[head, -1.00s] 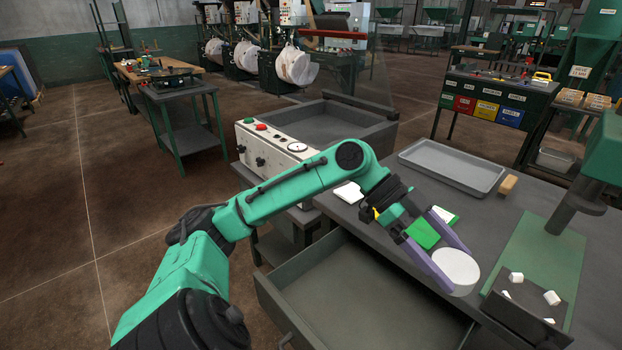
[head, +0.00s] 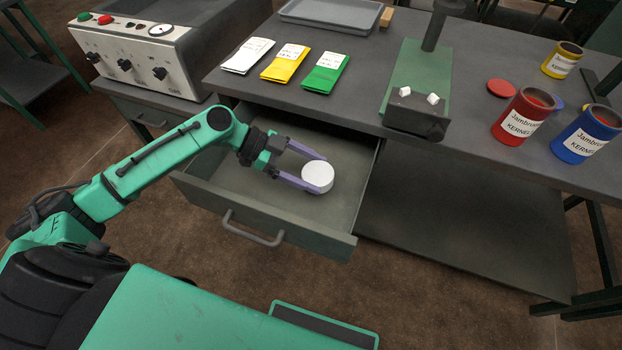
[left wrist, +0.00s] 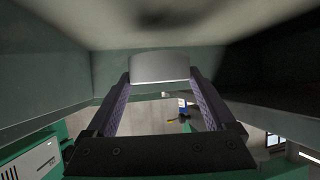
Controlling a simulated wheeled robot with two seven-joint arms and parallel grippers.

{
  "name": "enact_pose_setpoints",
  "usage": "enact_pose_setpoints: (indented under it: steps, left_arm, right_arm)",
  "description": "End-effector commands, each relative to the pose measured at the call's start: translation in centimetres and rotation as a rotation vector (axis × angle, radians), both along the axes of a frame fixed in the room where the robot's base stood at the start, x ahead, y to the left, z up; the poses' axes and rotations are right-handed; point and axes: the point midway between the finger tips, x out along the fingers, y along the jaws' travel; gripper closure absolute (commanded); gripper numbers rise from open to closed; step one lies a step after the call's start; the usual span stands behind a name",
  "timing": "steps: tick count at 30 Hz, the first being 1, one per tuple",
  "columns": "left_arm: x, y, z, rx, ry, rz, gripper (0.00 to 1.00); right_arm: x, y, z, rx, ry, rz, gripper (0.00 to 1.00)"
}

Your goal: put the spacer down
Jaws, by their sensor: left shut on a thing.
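The spacer (head: 318,177) is a white round disc, held between the purple fingers of my left gripper (head: 312,171). In the head view it is over the open drawer (head: 215,181), within its walls. The left wrist view shows the spacer (left wrist: 160,68) between the fingertips, with the drawer's walls around. I cannot tell whether the spacer touches the drawer's bottom. My left gripper is shut on it. My right gripper is not in view.
White, yellow (head: 285,63) and green (head: 325,73) packets lie on the bench above the drawer. A green press (head: 418,85) stands right of them. Red (head: 522,115), blue and yellow cans stand further right. A control box (head: 150,60) is at left.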

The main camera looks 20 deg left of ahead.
Motion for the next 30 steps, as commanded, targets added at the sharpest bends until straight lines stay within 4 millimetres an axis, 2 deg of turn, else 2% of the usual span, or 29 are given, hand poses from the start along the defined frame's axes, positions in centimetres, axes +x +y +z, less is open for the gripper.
enact_pose_setpoints:
  steps: [3, 6, 16, 17, 18, 26, 30]
  left_arm:
    - [0.0, -0.1, -2.5, -0.003, 0.004, 0.001, 0.89]
    - [0.0, -0.1, -3.8, -0.002, 0.001, 0.0, 0.89]
    - [0.0, 0.0, -4.3, -0.001, 0.0, -0.001, 0.89]
    - [0.0, 0.0, -4.3, 0.001, 0.001, -0.001, 0.04]
    - [0.0, 0.0, -4.2, 0.001, 0.001, -0.001, 0.0]
    - [0.0, 0.0, -3.6, 0.001, 0.001, -0.001, 0.0]
    - [-0.3, 2.2, -3.0, 0.006, 0.002, 0.002, 0.0]
  right_arm:
    - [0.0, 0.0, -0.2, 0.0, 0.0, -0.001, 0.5]
    - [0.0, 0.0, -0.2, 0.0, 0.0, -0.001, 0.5]
    - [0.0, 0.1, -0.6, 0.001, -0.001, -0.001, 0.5]
    - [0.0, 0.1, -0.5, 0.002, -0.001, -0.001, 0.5]
    - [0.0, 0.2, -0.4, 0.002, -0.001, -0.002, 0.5]
    - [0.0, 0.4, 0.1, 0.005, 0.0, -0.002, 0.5]
    - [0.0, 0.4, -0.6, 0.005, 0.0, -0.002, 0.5]
